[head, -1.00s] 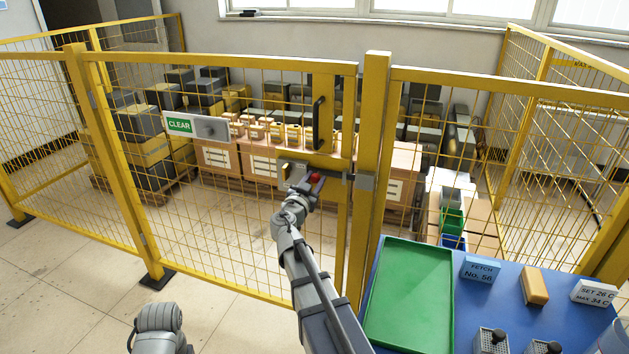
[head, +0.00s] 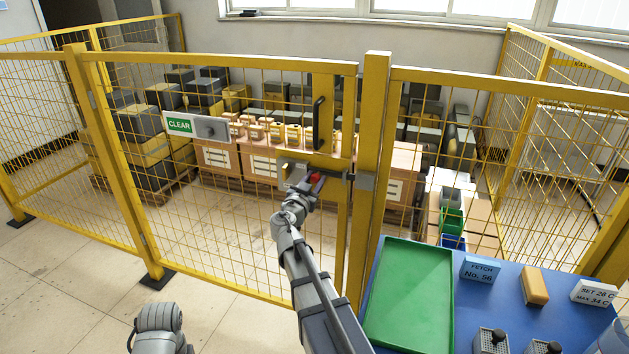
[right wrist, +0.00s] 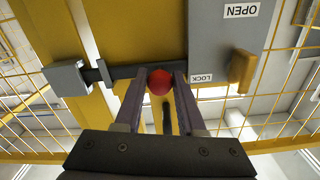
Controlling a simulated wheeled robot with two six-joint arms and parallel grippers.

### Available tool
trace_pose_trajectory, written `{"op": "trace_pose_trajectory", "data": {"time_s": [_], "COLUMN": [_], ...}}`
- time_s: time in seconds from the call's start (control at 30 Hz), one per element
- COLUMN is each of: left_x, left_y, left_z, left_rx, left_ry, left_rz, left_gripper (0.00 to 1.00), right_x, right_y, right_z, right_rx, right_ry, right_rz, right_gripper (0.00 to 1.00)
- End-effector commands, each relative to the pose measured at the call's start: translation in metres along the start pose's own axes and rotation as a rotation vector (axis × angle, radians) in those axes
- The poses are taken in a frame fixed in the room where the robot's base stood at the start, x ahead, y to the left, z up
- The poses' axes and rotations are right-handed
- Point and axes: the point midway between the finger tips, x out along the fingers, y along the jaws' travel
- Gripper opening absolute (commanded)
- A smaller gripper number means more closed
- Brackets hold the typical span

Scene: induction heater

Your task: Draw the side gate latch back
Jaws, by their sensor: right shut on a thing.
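The side gate (head: 225,190) is a yellow mesh gate and stands closed against its post (head: 372,130). The latch's dark bolt (right wrist: 122,72) runs across the gap into a grey keeper (right wrist: 68,78) on the post; the keeper also shows in the head view (head: 364,182). The latch's red knob (right wrist: 160,82) is between the fingers of my right gripper (head: 309,183), which is shut on it. My left gripper is out of view.
A black pull handle (head: 319,122) stands above the latch. A green CLEAR sign (head: 180,125) hangs on the mesh. A blue table (head: 470,335) with a green tray (head: 410,295) is at lower right. Boxes and cartons (head: 215,160) stand behind the fence. The floor at left is clear.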

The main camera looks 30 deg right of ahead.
Motion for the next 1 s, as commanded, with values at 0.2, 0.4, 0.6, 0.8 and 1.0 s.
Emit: {"op": "trace_pose_trajectory", "data": {"time_s": [0.2,0.4,0.6,0.8,1.0], "left_x": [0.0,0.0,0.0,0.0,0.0], "left_y": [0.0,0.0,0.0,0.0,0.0], "left_z": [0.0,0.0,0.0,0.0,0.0], "left_rx": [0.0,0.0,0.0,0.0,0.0], "left_ry": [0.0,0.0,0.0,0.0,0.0], "left_rz": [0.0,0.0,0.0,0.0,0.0], "left_gripper": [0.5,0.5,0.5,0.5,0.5], "right_x": [0.002,0.0,0.0,0.0,-0.001], "right_y": [-0.026,-0.032,-0.033,-0.032,-0.031], "right_z": [0.005,0.006,0.006,0.006,0.006], "right_rx": [0.0,0.0,0.0,0.0,0.0], "right_ry": [-0.001,0.0,-0.001,0.0,0.0], "right_rz": [-0.003,-0.003,-0.005,-0.003,-0.001], "right_gripper": [0.0,0.0,0.48,0.64,0.64]}}
